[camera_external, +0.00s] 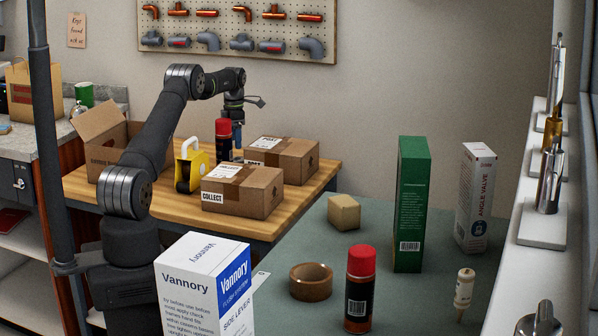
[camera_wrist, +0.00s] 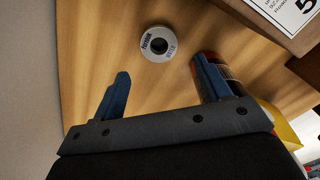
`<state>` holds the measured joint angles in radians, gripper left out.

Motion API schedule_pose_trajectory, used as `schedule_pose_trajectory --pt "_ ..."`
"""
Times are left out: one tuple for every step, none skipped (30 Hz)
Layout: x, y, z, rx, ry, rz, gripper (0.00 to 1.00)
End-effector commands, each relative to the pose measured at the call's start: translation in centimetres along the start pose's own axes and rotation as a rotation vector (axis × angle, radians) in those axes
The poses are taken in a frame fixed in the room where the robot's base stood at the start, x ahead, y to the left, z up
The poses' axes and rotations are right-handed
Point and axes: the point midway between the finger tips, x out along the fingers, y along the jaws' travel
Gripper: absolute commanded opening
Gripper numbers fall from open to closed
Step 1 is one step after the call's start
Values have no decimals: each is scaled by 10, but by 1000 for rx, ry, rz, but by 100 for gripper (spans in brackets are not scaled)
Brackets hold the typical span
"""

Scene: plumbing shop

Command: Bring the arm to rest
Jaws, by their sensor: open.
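My gripper (camera_external: 237,137) hangs over the wooden table at the back, pointing down, just right of a red-capped spray can (camera_external: 223,138). In the wrist view my gripper (camera_wrist: 163,84) is open, its two blue fingers spread apart with only bare wood between them. A white, labelled round roll with a dark centre (camera_wrist: 170,55) lies on the wood beyond the fingertips. The can (camera_wrist: 218,72) is partly hidden behind the right finger; whether they touch I cannot tell.
Taped cartons (camera_external: 243,190) (camera_external: 282,158) and a yellow object (camera_external: 191,167) crowd the wooden table (camera_external: 330,170); an open carton (camera_external: 104,135) stands left. On the green table (camera_external: 340,245) are a Vannory box (camera_external: 203,285), green box (camera_external: 412,205), Angle Valve box (camera_external: 475,197) and another red-capped can (camera_external: 360,290).

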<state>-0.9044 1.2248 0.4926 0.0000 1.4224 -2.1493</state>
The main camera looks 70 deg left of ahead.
Motion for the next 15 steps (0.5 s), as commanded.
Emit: schedule_pose_trajectory --pt "12 -1 0 0 2 -3 70" --pt "18 -1 0 0 2 -3 70" --pt "26 -1 0 0 2 -3 70" --pt "32 -1 0 0 2 -3 70" --pt "39 -1 0 0 2 -3 70" --pt "47 -1 0 0 2 -4 70" --pt "53 -1 0 0 2 -3 70" --pt "59 -1 0 0 2 -3 70" --pt "67 -1 -1 0 3 -4 70" --pt "63 0 0 0 -1 1 70" --pt "52 1 0 0 -2 3 70" --pt "44 1 0 0 -3 4 70" --pt "37 1 0 0 -2 4 70" --pt "32 0 0 0 -2 3 70" --pt "24 1 0 0 -2 3 70"
